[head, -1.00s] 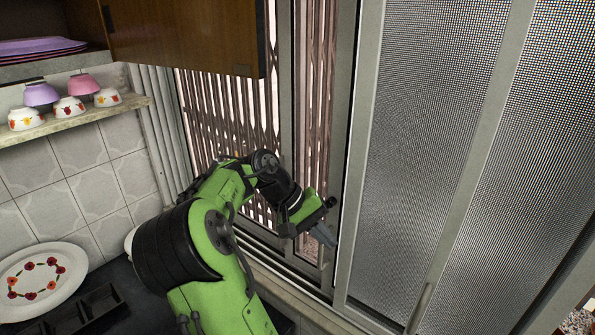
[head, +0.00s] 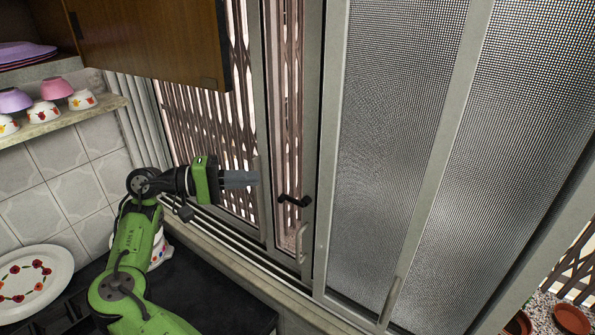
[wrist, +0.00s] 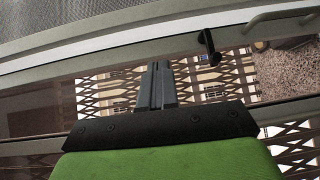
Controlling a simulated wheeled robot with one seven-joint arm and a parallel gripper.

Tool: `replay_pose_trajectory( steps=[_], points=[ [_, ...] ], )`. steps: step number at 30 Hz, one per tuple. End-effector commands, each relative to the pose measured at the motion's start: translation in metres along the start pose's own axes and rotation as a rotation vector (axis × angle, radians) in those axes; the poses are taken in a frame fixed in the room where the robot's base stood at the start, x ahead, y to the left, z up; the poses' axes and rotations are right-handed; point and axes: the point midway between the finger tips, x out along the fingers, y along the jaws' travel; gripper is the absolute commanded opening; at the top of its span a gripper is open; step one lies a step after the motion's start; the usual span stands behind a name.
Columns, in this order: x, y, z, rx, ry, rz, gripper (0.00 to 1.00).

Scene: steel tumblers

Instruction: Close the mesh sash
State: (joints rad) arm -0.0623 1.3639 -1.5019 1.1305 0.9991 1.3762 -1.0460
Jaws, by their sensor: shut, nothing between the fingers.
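The mesh sash (head: 385,130) is a grey-framed panel of fine mesh on the right of the window in the head view. Its left upright stands just right of a narrow strip of opening, and a slim grey handle (head: 390,300) sits low on its right upright. Mesh also shows at the top left of the wrist view (wrist: 60,38). My gripper (head: 256,178) is shut and empty, pointing right in front of a window upright, left of the mesh sash and apart from it. Its closed fingers also show in the wrist view (wrist: 157,68).
A black latch (head: 293,200) and a pale pull handle (head: 301,243) are on the window frame right of my gripper. Lattice bars (head: 205,125) stand behind. A wooden cabinet door (head: 150,40) hangs upper left. Bowls (head: 55,88) line a shelf; a plate (head: 30,275) is lower left.

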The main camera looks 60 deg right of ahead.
Motion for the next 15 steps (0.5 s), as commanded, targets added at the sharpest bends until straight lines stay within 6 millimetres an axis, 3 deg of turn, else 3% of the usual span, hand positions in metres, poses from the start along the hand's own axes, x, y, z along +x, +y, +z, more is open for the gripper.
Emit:
replay_pose_trajectory(
  steps=[2, 5, 15],
  points=[
    [-0.010, 0.004, -0.002, 0.007, 0.014, 0.046, 0.00],
    [-0.005, 0.002, -0.002, 0.007, 0.013, 0.049, 0.00],
    [0.066, 0.001, -0.002, 0.005, 0.010, 0.043, 0.00]
  ],
)
